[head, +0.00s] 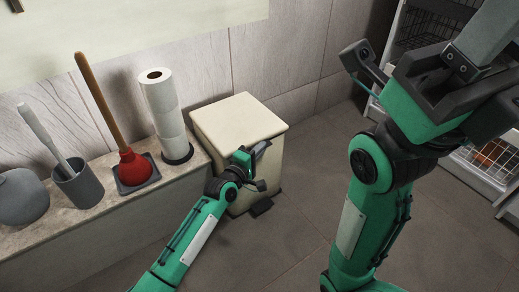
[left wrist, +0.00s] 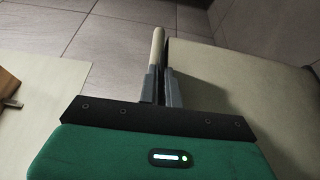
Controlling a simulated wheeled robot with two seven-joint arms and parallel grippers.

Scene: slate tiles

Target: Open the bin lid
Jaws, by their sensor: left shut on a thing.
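The bin is a cream box with a flat cream lid (head: 235,118). It stands on the floor past the right end of the ledge, and its body (head: 268,172) shows below the lid. The lid looks down on the body, with no clear gap. My left gripper (head: 261,150) is at the lid's front edge. In the left wrist view a thin pale edge (left wrist: 157,46) stands between its two grey fingers, which are shut on it. My right gripper (head: 485,40) is large in the upper right, with its fingertips cut off by the frame.
A ledge (head: 100,215) on the left holds a paper roll stack (head: 163,108), a red plunger (head: 134,167) and a brush in a grey holder (head: 78,183). A black pedal (head: 261,206) sits at the bin's foot. A white rack (head: 480,172) stands at right. Tiled floor in front is clear.

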